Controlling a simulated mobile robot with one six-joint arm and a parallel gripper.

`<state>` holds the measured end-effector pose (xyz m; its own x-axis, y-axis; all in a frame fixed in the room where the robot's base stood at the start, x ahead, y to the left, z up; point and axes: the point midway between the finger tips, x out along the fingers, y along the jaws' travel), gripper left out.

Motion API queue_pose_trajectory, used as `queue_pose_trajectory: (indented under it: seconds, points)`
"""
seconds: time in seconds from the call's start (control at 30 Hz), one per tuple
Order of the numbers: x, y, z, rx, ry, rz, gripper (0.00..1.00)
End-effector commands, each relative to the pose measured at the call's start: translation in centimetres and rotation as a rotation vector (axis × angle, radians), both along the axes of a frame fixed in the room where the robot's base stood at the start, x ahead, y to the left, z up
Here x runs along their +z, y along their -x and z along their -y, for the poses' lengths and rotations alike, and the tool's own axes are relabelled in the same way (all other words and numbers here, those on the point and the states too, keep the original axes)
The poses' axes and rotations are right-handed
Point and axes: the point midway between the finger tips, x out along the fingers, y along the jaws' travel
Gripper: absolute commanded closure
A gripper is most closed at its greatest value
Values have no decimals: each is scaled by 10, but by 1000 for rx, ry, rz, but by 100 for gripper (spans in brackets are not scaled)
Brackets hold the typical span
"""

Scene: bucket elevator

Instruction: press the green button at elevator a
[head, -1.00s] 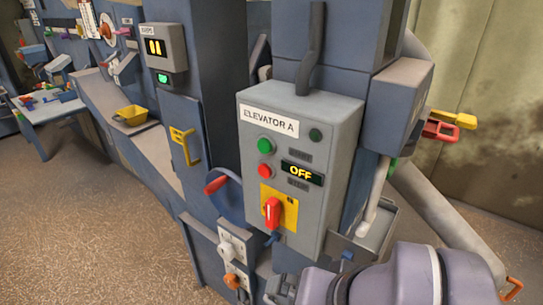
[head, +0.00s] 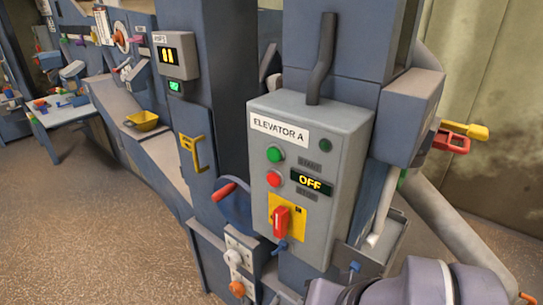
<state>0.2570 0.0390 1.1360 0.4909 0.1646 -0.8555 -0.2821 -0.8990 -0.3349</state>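A grey control box (head: 345,170) with the label ELEVATOR A (head: 279,129) is mounted on the blue-grey machine, right of the middle of the head view. The green button (head: 275,154) is on its front at the upper left, below the label, with nothing in front of it. A red button (head: 273,179) is just below it. A display (head: 311,182) reads OFF. A red rotary handle (head: 280,221) stands upright on a yellow plate below. Part of my arm shows at the bottom right. My gripper is not visible.
A handwheel with a red grip (head: 224,191) and a yellow handle (head: 191,152) are left of the box. A small meter (head: 172,55) hangs further left. A yellow bowl (head: 142,121) sits on a ledge. Red and yellow handles (head: 452,141) stick out at right. Floor at left is open.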

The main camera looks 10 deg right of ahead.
Motion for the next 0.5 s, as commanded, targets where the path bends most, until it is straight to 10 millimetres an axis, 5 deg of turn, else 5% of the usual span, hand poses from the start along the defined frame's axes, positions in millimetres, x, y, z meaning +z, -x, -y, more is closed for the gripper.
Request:
queue_pose_trajectory:
  seconds: [0.1,0.5]
  points:
    - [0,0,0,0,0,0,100]
    - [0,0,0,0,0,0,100]
